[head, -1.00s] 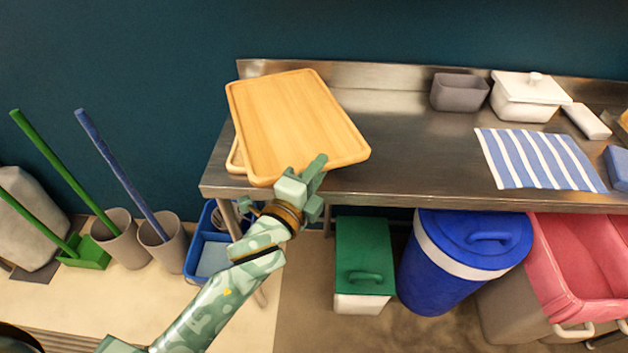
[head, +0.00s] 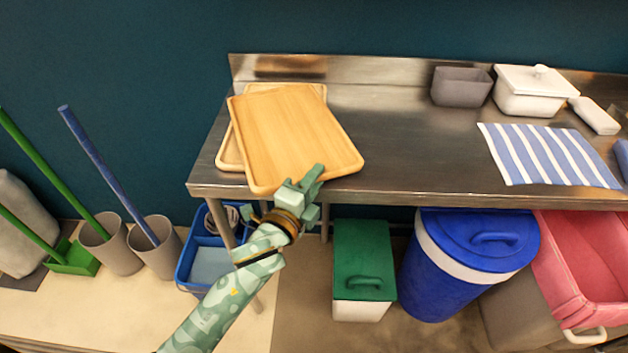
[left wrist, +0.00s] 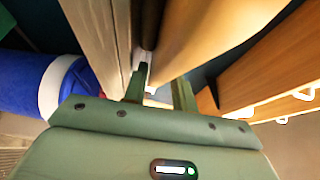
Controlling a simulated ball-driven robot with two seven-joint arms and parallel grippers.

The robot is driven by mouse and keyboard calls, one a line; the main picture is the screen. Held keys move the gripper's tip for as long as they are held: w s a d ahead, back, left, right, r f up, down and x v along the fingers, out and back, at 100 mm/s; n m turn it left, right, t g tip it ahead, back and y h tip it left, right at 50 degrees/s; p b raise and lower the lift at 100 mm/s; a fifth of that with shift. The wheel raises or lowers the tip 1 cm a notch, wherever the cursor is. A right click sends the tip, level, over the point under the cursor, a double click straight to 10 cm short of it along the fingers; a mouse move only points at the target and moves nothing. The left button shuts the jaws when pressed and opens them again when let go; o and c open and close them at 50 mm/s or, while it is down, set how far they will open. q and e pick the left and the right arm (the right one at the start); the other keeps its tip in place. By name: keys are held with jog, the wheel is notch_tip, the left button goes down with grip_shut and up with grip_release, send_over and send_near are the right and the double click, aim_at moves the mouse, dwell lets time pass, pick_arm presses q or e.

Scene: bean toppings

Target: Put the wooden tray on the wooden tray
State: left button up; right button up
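One wooden tray (head: 295,135) is held by its near edge in my left gripper (head: 308,180), above the left end of the metal counter. The gripper is shut on that edge; in the left wrist view the tray (left wrist: 205,35) runs between the fingers (left wrist: 163,88). A second wooden tray (head: 229,155) lies flat on the counter beneath it. The held tray covers most of it, turned at an angle to it, leaving the back and left edges showing. I cannot tell whether the two trays touch. My right gripper is not in view.
The metal counter (head: 405,150) is clear right of the trays. Further right are a grey container (head: 460,87), a white lidded box (head: 533,93) and a striped cloth (head: 547,155). Below stand a green-lidded bin (head: 363,265) and a blue bin (head: 460,270).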

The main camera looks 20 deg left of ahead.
pick_arm(q)
jog(key=p+v, duration=0.1)
jog(key=v, duration=1.1)
jog(key=shift+p, duration=0.35)
